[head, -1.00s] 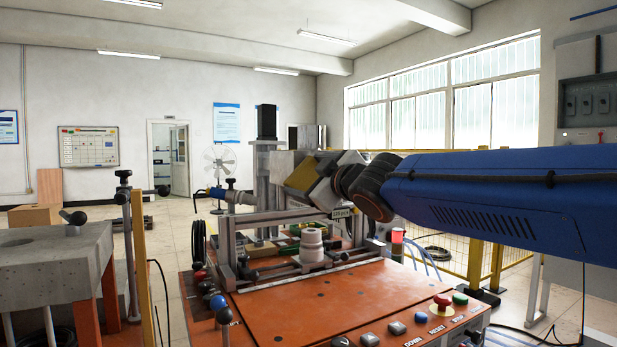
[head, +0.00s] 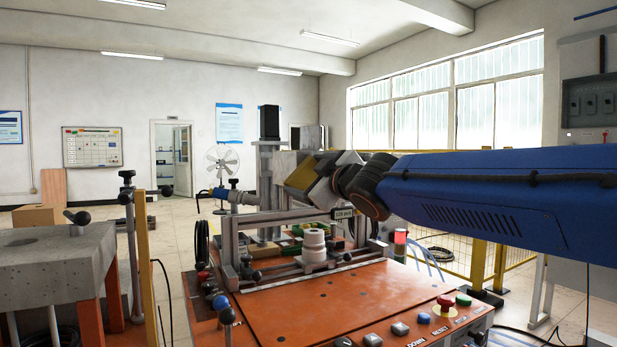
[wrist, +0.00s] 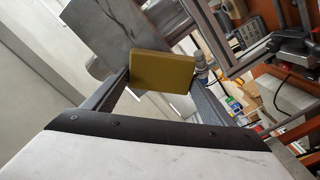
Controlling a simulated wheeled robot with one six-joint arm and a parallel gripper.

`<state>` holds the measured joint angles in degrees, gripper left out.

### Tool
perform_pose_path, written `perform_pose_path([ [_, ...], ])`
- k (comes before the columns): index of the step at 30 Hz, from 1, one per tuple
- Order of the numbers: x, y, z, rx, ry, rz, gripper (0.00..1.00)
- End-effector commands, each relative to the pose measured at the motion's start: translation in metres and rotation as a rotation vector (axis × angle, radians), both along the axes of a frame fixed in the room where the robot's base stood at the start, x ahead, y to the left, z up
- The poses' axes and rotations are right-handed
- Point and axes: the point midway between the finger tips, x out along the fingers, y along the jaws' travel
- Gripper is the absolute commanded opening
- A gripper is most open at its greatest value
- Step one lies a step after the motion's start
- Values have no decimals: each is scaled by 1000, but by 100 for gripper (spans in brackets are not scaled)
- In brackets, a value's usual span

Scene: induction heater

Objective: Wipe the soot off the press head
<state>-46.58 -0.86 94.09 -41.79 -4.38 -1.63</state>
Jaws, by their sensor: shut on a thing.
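My gripper (wrist: 160,85) is shut on a yellow sponge-like pad (wrist: 163,71), with one finger at each side of it. In the head view the yellow pad (head: 302,174) shows at the end of my blue arm. The press head, a grey block (wrist: 112,28), lies just beyond the pad in the wrist view and is partly hidden by it. In the head view the press head (head: 283,165) is beside the pad, below the column. I cannot tell whether pad and block touch.
The orange machine table (head: 300,310) carries white stacked rings (head: 314,246) inside a grey frame (head: 238,250). A control panel with several buttons (head: 445,304) is at its front right. A grey slab table (head: 50,262) stands left, and a yellow fence (head: 470,262) is behind right.

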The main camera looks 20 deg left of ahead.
Motion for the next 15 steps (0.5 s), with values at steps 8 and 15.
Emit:
perform_pose_path([
  [8,7,-6,0,0,-2,-1,60],
  [15,19,-17,0,0,-1,-2,60],
])
